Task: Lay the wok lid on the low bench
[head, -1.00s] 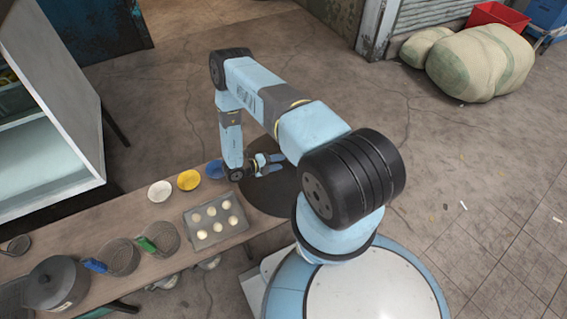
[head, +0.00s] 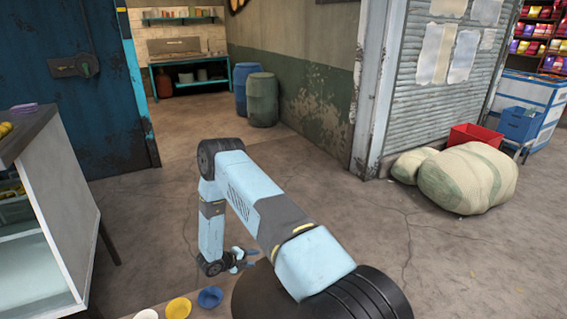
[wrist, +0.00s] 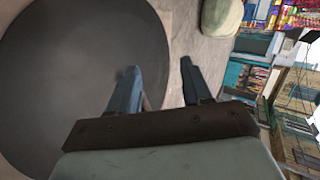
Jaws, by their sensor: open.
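A large dark round disc, which looks like the wok lid (wrist: 75,75), fills the left of the wrist view. In the head view its dark surface (head: 247,292) shows low beside my arm, partly cut off. My gripper (head: 248,259) is open above the disc. In the wrist view my gripper (wrist: 159,65) has one finger over the disc and the other beyond its right rim; contact cannot be told. A wooden surface (head: 160,302) shows at the bottom edge. A blue bench (head: 190,88) stands far back by the wall. I cannot tell which is the low bench.
White, yellow (head: 178,308) and blue (head: 210,297) bowls stand left of the disc. A white cabinet (head: 60,215) is at the left. Barrels (head: 262,100) stand at the back. Sacks (head: 467,178) lie at the right. The middle floor is clear.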

